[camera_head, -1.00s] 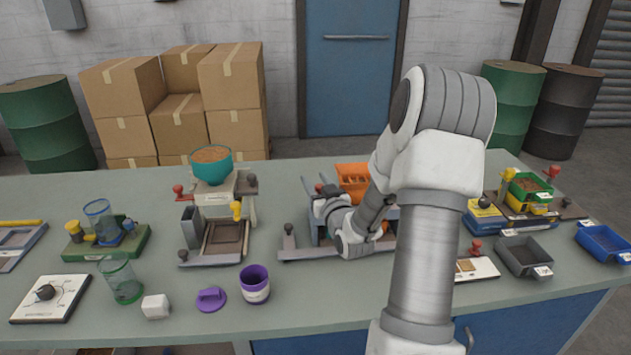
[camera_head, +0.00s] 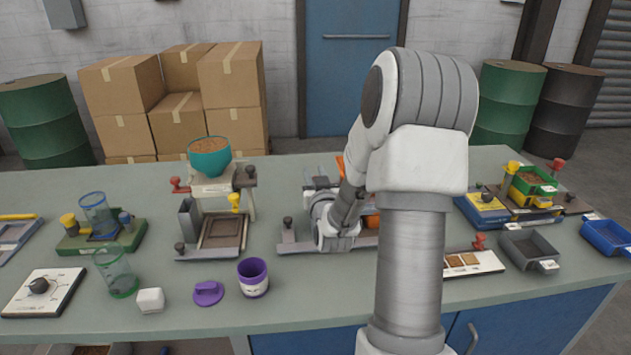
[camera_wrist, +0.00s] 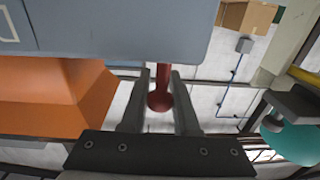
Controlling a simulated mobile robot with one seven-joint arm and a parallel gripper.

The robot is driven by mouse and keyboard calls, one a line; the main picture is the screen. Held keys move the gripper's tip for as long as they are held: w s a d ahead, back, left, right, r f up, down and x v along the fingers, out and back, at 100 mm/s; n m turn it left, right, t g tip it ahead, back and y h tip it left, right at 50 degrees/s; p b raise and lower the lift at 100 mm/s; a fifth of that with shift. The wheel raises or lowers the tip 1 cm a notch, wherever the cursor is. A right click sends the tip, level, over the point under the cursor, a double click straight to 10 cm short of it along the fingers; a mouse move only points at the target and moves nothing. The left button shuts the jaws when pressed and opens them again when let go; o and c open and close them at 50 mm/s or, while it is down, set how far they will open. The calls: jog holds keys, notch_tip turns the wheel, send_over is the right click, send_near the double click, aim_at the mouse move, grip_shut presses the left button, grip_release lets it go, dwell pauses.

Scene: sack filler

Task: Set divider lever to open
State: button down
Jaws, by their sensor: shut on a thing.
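A red lever with a round knob (camera_wrist: 158,101) stands between the two fingers of my gripper (camera_wrist: 160,82) in the wrist view. My gripper is shut on this lever near its knob. A grey panel of the machine (camera_wrist: 120,28) is beside it, with an orange hopper (camera_wrist: 55,98) at the left. In the head view, my arm hides most of this middle machine; part of its grey base (camera_head: 290,247) and a bit of orange (camera_head: 372,221) show. The lever itself cannot be made out there, and no label or setting mark is readable.
To the left stands a filler with a teal bowl (camera_head: 209,158), which also shows in the wrist view (camera_wrist: 297,142). A grey tray (camera_head: 528,250) and blue tray (camera_head: 606,238) are at the right.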

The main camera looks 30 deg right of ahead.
jog(key=h+b, duration=0.1)
jog(key=m+g+h, duration=0.1)
jog(key=m+h+b, duration=0.1)
jog(key=shift+w+a+f+g+b, duration=0.15)
jog(key=shift+w+a+g+b, duration=0.1)
jog(key=shift+w+g+b, duration=0.05)
jog(key=m+g+h+b, duration=0.1)
jog(key=m+g+h, duration=0.1)
jog(key=shift+w+h, duration=0.15)
jog(key=shift+h, duration=0.25)
jog(key=m+g, duration=0.1)
jog(key=m+g+h, duration=0.1)
jog(key=g+h, duration=0.1)
jog(key=shift+w+r+m, duration=0.15)
jog(key=shift+r+m, duration=0.1)
jog(key=shift+m, duration=0.15)
jog(key=shift+w+d+m+g+h+p, duration=0.15)
jog(key=shift+m+g+h+p, duration=0.35)
jog(key=shift+m+g+h, duration=0.5)
jog(key=shift+g, duration=0.3)
jog(key=c, duration=0.7)
grip_release()
jog(key=shift+o, duration=0.2)
jog(key=shift+f, duration=0.1)
